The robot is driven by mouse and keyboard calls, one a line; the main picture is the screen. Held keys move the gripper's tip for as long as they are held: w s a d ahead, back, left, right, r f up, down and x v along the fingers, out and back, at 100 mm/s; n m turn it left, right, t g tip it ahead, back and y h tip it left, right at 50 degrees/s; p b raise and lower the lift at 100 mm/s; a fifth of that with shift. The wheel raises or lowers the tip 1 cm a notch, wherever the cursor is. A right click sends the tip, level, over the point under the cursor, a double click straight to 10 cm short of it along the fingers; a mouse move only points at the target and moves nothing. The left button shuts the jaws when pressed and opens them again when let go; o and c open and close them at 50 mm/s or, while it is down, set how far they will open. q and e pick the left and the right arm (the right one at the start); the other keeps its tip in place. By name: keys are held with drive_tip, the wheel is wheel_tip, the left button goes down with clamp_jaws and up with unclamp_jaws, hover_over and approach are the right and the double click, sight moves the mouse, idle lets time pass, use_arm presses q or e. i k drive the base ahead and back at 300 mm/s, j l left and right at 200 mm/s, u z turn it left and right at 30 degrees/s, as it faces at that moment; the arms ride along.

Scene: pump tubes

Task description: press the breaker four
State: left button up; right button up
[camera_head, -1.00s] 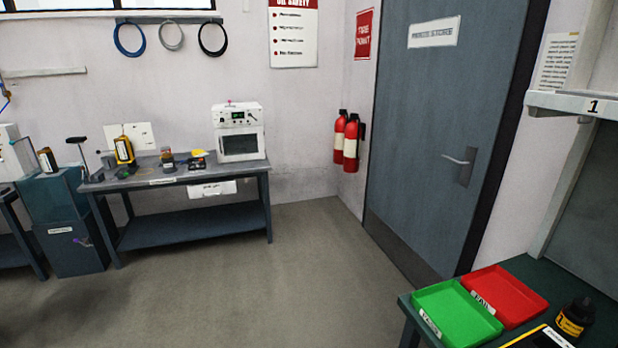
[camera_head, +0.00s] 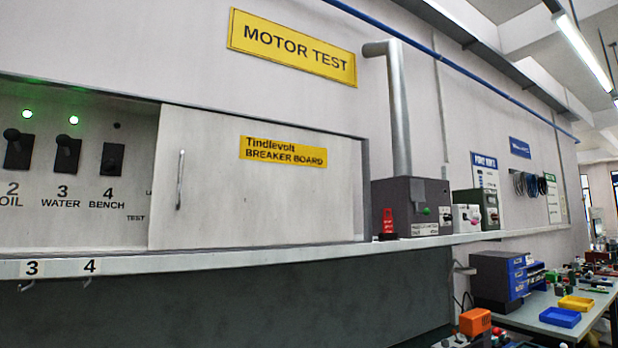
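Breaker four (camera_head: 112,160) is a black switch above the label "4 BENCH" on a pale panel at the left. The small lamp (camera_head: 117,126) above it is dark. Breaker three (camera_head: 67,154), labelled "WATER", and breaker two (camera_head: 18,150), labelled "OIL", stand to its left with green lamps lit above them. Their knobs sit high, while the lever of breaker four appears lower. A pale sliding door (camera_head: 220,205) with a vertical handle (camera_head: 180,180) covers the board just right of breaker four. Neither of my grippers is in view.
A ledge (camera_head: 300,252) with number tags 3 and 4 runs below the board. Grey test boxes (camera_head: 412,205) and a red item (camera_head: 388,222) stand on it to the right. A bench (camera_head: 540,318) with blue and yellow trays is at the lower right.

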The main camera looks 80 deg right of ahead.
sight(107, 166)
drive_tip(key=z, duration=2.4)
